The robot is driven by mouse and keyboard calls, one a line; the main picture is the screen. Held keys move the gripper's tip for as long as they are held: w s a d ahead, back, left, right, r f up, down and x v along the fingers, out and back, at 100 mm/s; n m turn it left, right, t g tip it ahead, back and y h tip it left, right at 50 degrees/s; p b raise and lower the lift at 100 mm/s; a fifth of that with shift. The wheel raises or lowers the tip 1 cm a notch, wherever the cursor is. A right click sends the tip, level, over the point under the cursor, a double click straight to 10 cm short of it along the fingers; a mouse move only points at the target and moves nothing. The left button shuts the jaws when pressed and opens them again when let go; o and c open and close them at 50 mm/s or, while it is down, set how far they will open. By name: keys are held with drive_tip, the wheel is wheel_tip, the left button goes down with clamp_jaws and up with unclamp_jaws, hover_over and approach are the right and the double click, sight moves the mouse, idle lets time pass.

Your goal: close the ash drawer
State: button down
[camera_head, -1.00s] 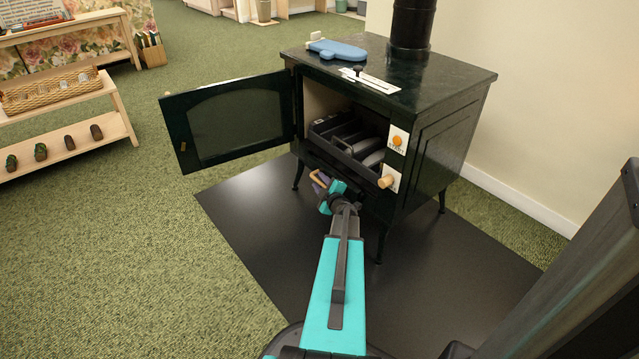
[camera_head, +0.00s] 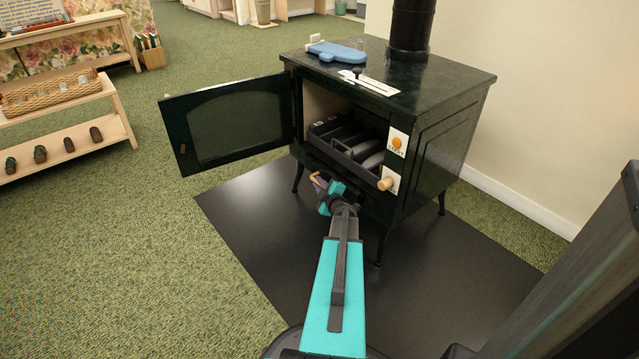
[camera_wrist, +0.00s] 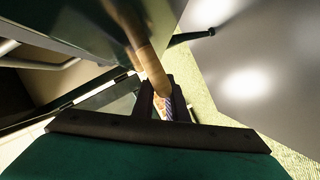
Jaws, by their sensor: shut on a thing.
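The black stove (camera_head: 440,150) stands on a dark floor plate with its glass door (camera_head: 236,122) swung open to the left. My gripper (camera_head: 322,184) is low at the stove's front, below the firebox opening. In the wrist view my gripper (camera_wrist: 163,92) is shut on a curved wooden handle (camera_wrist: 152,68), which joins a dark glossy front panel above it. In the head view a bit of the handle (camera_head: 314,177) shows beside the gripper. My wrist and arm hide most of the ash drawer front, so its gap cannot be judged.
A dark rack (camera_head: 350,146) sits inside the firebox. An orange knob (camera_head: 397,142) and a wooden knob (camera_head: 386,183) are on the right front. A blue mitt (camera_head: 337,51) lies on top. The floor plate (camera_head: 260,225) is clear at left.

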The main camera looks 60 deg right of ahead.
sight(324, 177)
drive_tip(key=shift+s+d+r+p, duration=0.1)
drive_tip(key=shift+s+d+p, duration=0.15)
drive_tip(key=shift+d+p, duration=0.5)
drive_tip(key=shift+s+d+r+p, duration=0.1)
drive_tip(key=shift+s+d+p, duration=0.15)
drive_tip(key=shift+d+p, duration=0.4)
drive_tip(key=shift+d, duration=0.2)
drive_tip(key=c, duration=1.8)
unclamp_jaws()
drive_tip(key=shift+o, duration=0.2)
drive_tip(key=shift+a, duration=0.15)
drive_tip(key=shift+s+a, duration=0.1)
drive_tip(key=shift+s+a+r, duration=0.1)
drive_tip(key=shift+s+a, duration=0.2)
drive_tip(key=shift+s, duration=0.05)
drive_tip(key=p+v, duration=0.3)
drive_tip(key=v, duration=0.9)
drive_tip(key=shift+s+a+p, duration=0.2)
drive_tip(key=shift+s+p, duration=0.1)
drive_tip(key=shift+p, duration=0.1)
